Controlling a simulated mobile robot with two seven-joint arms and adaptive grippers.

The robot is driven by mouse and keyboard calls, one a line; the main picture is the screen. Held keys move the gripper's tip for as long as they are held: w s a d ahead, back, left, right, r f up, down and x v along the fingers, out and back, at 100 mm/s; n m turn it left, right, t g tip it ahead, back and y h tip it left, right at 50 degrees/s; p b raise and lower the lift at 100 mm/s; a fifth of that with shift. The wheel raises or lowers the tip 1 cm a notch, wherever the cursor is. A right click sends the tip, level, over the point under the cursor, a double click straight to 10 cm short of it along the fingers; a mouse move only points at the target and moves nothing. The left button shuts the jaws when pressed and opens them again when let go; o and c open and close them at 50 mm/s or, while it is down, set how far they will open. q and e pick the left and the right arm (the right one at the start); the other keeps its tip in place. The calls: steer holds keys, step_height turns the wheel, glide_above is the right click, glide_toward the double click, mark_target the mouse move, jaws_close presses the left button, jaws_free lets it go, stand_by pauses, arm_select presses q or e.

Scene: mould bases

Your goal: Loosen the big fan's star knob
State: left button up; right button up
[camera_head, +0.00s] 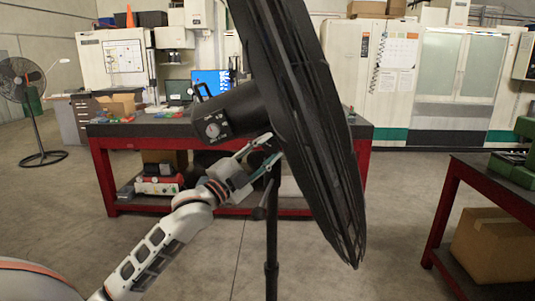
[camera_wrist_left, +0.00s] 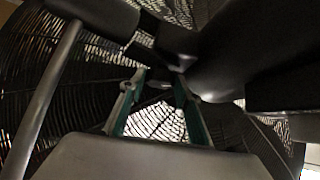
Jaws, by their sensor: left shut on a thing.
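The big fan (camera_head: 310,110) stands close in front of me, its dark round cage seen nearly edge-on and its black motor housing (camera_head: 230,112) facing left. My left gripper (camera_head: 268,147) reaches up from the left to the joint below the housing, behind the cage. Its green-lined fingers are shut on a small dark part there, the star knob, mostly hidden by the fingers and shadow. In the left wrist view the fingertips (camera_wrist_left: 160,76) meet the dark joint, with the cage wires behind. My right gripper is not in view.
A red workbench (camera_head: 105,165) stands behind. Another red table (camera_head: 450,200) is at the right. A smaller fan (camera_head: 22,85) stands far left. The floor between is clear.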

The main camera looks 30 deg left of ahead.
arm_select(q)
steer(key=shift+f+n, duration=0.15)
steer(key=shift+n, duration=0.25)
steer(key=o, duration=1.1)
